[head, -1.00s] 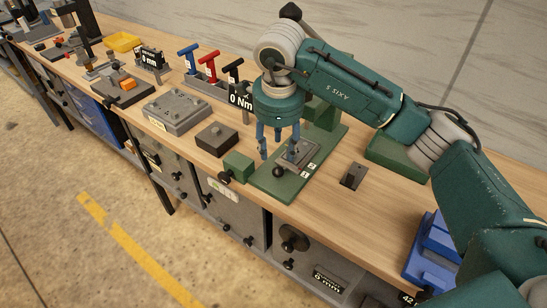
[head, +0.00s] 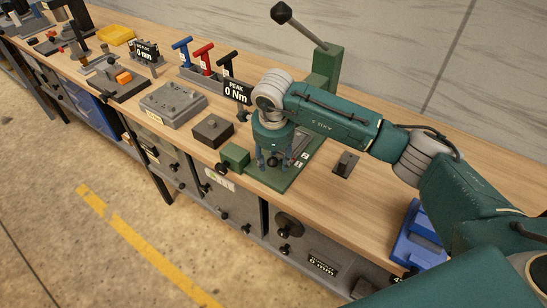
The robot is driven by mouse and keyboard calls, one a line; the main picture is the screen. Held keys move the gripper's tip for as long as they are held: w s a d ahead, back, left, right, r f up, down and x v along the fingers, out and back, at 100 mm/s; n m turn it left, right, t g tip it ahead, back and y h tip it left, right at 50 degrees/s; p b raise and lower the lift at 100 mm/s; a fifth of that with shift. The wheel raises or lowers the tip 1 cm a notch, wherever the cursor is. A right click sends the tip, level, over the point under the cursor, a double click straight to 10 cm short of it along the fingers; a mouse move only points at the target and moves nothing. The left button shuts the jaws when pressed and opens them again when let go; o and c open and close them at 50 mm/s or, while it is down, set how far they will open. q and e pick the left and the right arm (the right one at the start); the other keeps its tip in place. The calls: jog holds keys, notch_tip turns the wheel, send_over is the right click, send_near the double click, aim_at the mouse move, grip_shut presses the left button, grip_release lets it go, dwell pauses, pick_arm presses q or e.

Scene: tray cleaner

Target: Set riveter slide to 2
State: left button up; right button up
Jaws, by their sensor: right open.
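The riveter is a green tool with an upright post (head: 326,65), a long lever with a black knob (head: 281,12), and a flat green base plate (head: 282,184) on the bench. A grey slide (head: 299,145) lies on the plate, partly hidden by my right gripper. Small white number labels (head: 303,158) stand beside it; the digits are hard to read now. My right gripper (head: 273,163) points down over the near part of the plate, fingers open. A dark knob shows between the fingers; I cannot tell whether they touch it. My left gripper is not in view.
A small green block (head: 236,155) with a black knob sits left of the plate. A dark grey block (head: 345,163) stands to its right, and a blue fixture (head: 420,238) at the lower right. A "0 Nm" display (head: 237,91) and T-handled tools stand behind.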

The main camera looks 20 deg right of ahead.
aim_at(284, 153)
jog(key=shift+c, duration=0.2)
grip_shut()
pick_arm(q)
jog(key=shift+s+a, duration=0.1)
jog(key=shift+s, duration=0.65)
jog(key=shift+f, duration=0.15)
pick_arm(e)
jog(key=shift+w+d+f+b, duration=0.1)
jog(key=shift+w+d+b, duration=0.15)
jog(key=shift+d+b, duration=0.15)
jog(key=w+d+b, duration=0.2)
jog(key=shift+w+d, duration=0.15)
jog(key=shift+d, duration=0.25)
jog(key=shift+r, duration=0.25)
grip_release()
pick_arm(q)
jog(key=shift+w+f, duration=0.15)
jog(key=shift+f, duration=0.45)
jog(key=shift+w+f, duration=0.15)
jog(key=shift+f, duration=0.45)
pick_arm(e)
jog(key=shift+o, duration=0.2)
jog(key=shift+d+f, duration=0.1)
jog(key=shift+d, duration=0.1)
